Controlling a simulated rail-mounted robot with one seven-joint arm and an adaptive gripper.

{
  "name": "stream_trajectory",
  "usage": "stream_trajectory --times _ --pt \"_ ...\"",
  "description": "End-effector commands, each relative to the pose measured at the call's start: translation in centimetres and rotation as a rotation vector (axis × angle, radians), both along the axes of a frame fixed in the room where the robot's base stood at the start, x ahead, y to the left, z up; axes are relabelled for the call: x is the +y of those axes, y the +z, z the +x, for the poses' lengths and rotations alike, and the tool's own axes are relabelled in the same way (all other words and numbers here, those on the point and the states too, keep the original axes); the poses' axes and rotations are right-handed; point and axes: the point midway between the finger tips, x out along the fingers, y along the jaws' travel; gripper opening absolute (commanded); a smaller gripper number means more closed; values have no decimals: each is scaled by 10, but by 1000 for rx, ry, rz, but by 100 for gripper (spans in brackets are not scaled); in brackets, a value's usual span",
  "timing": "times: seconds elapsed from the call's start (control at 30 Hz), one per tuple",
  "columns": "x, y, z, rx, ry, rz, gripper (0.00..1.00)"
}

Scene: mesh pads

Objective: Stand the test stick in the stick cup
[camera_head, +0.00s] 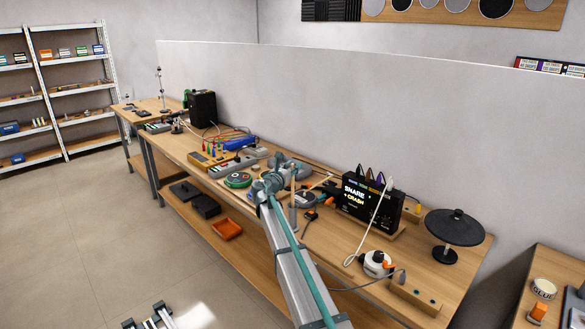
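A slim upright tan stick (293,184) shows beside the end of my arm, above a small grey cylinder (293,217) that looks like the stick cup. I cannot tell whether this stick stands in the cylinder. Another thin light stick (320,184) slants over a dark round pad (304,199) just to the right; which one is the test stick is unclear. My gripper (277,177) is over the middle of the bench, left of the cylinder. It is small and partly hidden by my arm, so its fingers and any hold are not clear.
An orange tray (227,229) is on the lower shelf. A grey partition stands behind.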

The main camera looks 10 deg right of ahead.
Motion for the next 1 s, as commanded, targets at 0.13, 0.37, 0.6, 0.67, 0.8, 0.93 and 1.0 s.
stream_trajectory --times 0.13,0.37,0.6,0.67,0.8,0.93,1.0 --pt "0 0 0 0 0 0 41" --pt "1 0 -2 0 0 0 41" --pt "18 0 -26 0 1 0 41" --pt "24 0 -36 0 2 0 41" --pt "41 0 -58 0 1 0 41" --pt "55 0 -76 0 2 0 41" --pt "60 0 -84 0 1 0 41"
